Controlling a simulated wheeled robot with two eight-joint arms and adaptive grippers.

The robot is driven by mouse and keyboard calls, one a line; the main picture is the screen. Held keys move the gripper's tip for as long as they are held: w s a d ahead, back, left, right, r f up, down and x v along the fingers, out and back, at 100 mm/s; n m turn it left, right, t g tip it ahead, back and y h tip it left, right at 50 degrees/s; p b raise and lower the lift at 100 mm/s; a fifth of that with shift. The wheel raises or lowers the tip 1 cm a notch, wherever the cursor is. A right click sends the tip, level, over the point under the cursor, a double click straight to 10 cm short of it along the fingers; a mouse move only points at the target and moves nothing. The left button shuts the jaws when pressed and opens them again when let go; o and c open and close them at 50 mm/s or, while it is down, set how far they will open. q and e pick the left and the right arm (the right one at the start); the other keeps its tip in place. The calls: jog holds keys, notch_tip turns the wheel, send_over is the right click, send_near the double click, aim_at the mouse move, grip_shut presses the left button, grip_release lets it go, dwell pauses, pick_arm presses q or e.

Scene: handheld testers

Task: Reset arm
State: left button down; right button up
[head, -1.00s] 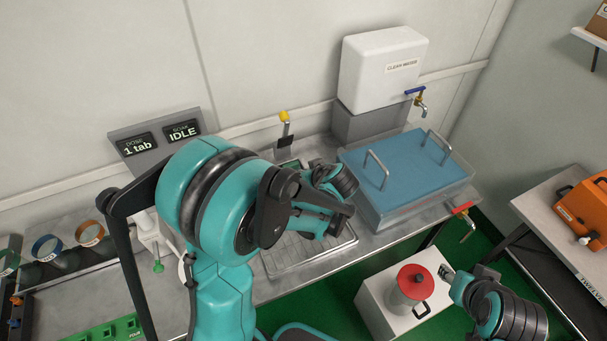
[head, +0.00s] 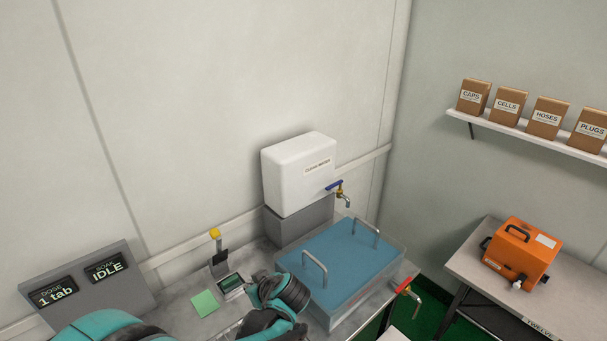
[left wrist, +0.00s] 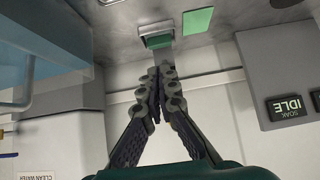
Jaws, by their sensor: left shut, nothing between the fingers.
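My left arm comes in at the bottom of the head view, teal and black. Its gripper end (head: 262,283) is above the metal counter, in front of the tester. In the left wrist view the two ridged fingers of my left gripper (left wrist: 162,76) are together at the tips, with nothing between them. My right gripper is not in view.
A blue-topped tank (head: 345,262) with two handles stands just right of my left gripper. Behind are a white water box (head: 297,172) and a grey display panel (head: 90,288) reading IDLE. A green square (head: 204,303) lies on the counter. An orange case (head: 520,250) sits far right.

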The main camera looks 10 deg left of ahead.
pick_arm(q)
jog(key=s+d+r+m+h, duration=0.2)
jog(key=s+m, duration=0.3)
jog(key=s, duration=0.3)
jog(key=s+d+r+m+t+h, duration=0.1)
jog(key=s+d+r+m+h, duration=0.2)
jog(key=s, duration=0.5)
jog(key=shift+r+m+h, duration=0.8)
jog(key=shift+m+h, duration=0.1)
jog(key=shift+h, duration=0.1)
jog(key=c, duration=2.3)
grip_release()
